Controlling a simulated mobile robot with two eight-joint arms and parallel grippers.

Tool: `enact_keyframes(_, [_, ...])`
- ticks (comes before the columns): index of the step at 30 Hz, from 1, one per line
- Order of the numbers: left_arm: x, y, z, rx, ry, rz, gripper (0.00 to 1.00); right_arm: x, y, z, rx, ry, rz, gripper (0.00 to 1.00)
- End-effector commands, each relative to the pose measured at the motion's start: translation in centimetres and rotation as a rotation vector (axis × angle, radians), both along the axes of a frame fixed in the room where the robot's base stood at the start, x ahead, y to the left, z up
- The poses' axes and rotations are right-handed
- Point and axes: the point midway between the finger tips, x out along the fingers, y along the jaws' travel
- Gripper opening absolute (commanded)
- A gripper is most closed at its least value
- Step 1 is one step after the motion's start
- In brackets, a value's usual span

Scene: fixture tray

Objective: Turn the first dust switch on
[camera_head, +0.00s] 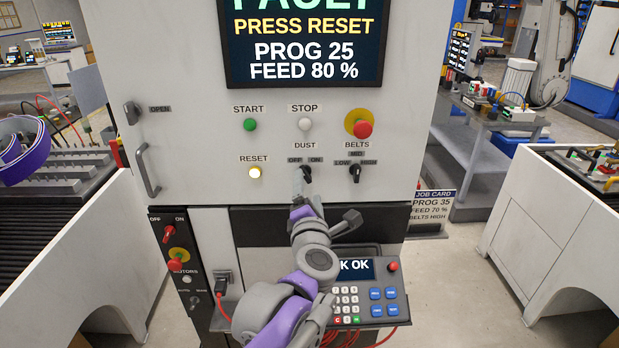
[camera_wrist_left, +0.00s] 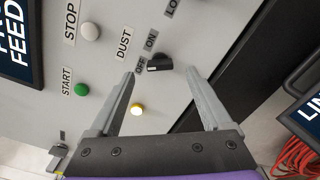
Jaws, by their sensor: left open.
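The DUST switch (camera_head: 307,175) is a small black knob on the white machine panel, under OFF and ON labels. In the left wrist view the knob (camera_wrist_left: 160,62) lies just beyond and between my fingertips, and it seems to tilt toward OFF. My left gripper (camera_head: 301,186) reaches up from below to the panel, close under and left of the knob. In the left wrist view its two fingers (camera_wrist_left: 160,80) stand wide apart with nothing between them. Whether a fingertip touches the panel, I cannot tell. My right gripper is out of view.
The black BELTS knob (camera_head: 355,173) is close to the right. The lit RESET button (camera_head: 255,172) is to the left; the red emergency button (camera_head: 362,130) is above right. The screen (camera_head: 304,45) reads PRESS RESET. A keypad console (camera_head: 355,300) juts out below.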

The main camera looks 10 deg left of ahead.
Motion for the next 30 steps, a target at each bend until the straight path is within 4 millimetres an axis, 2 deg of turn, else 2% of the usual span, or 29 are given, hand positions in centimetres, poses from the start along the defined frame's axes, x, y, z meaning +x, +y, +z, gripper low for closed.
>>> enact_keyframes(3, [2.3, 0.7, 0.2, 0.0, -0.001, 0.002, 0.82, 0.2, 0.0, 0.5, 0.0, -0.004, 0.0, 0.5])
enact_keyframes(9, [4.8, 1.4, 0.1, 0.002, 0.0, 0.0, 0.82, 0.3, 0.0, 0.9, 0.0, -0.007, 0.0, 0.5])
enact_keyframes(13, [5.4, 1.6, 0.0, 0.002, 0.0, 0.0, 0.82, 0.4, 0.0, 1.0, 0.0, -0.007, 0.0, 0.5])
enact_keyframes(21, [5.5, 1.6, 0.0, 0.002, 0.0, -0.001, 0.82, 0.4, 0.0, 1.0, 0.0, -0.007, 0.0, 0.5])
enact_keyframes(23, [5.5, 1.6, 0.0, 0.002, 0.0, -0.001, 0.73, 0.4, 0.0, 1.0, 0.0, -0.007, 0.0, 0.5])
enact_keyframes(30, [5.5, 1.6, 0.0, 0.002, 0.0, -0.001, 0.3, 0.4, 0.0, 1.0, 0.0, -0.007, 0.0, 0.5])
